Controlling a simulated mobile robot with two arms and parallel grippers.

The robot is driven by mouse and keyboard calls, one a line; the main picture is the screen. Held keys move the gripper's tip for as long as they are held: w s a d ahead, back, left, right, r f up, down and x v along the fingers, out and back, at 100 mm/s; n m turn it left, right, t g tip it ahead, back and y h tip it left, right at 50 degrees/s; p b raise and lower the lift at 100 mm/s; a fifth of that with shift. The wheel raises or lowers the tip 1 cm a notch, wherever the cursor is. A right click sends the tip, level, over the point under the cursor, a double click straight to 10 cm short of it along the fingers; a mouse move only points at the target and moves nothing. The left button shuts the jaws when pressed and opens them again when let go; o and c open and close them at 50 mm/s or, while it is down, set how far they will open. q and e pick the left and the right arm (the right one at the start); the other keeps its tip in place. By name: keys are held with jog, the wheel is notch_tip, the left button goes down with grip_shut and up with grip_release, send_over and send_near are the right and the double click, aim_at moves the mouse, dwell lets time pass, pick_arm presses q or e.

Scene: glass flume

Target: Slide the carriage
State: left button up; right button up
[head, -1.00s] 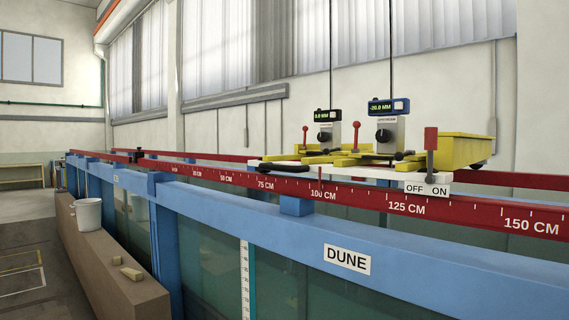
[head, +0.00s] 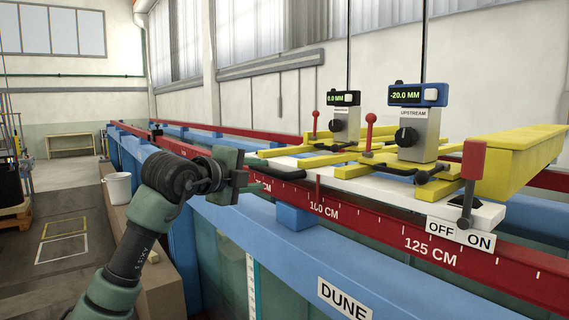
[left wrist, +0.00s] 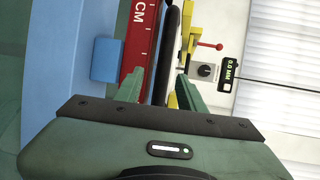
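The carriage is a white board (head: 403,193) with yellow bars, lying across the red rails of the flume. A black handle (head: 278,172) sits on its near left edge. A red pointer (head: 318,188) stands by the 100 CM mark on the near red rail (head: 390,236). My left gripper (head: 243,179) is at the left end of the handle. In the left wrist view, the fingers of my left gripper (left wrist: 163,78) are apart, with the black handle (left wrist: 172,40) ahead between them; contact cannot be told. My right gripper is not in view.
A red lever (head: 473,160) stands at the carriage's right corner above an OFF/ON sign (head: 460,233). Two gauges (head: 418,95) rise from the carriage, reading 0.0 MM and -20.0 MM. A white bucket (head: 118,188) stands on a ledge at left. The rail left of the carriage looks clear.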

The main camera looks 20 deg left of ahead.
aim_at(267, 170)
pick_arm(q)
jog(key=shift+s+a+r, duration=0.15)
jog(key=shift+a+r, duration=0.15)
jog(key=shift+r, duration=0.25)
jog(key=p+x, duration=0.2)
jog(key=x, duration=0.1)
jog(key=shift+a+p, duration=0.2)
jog(key=shift+p, duration=0.2)
jog(key=p+x, duration=0.1)
jog(key=x, duration=0.2)
jog(key=shift+d+f, duration=0.1)
jog(key=shift+d, duration=0.05)
jog(key=shift+w+d+f, duration=0.1)
jog(key=shift+w+f, duration=0.15)
jog(key=shift+w, duration=0.2)
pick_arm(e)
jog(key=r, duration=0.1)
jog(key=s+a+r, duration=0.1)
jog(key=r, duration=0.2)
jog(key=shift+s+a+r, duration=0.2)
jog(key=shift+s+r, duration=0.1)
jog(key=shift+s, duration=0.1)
pick_arm(q)
grip_shut()
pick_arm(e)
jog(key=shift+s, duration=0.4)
pick_arm(q)
jog(key=shift+f, duration=0.1)
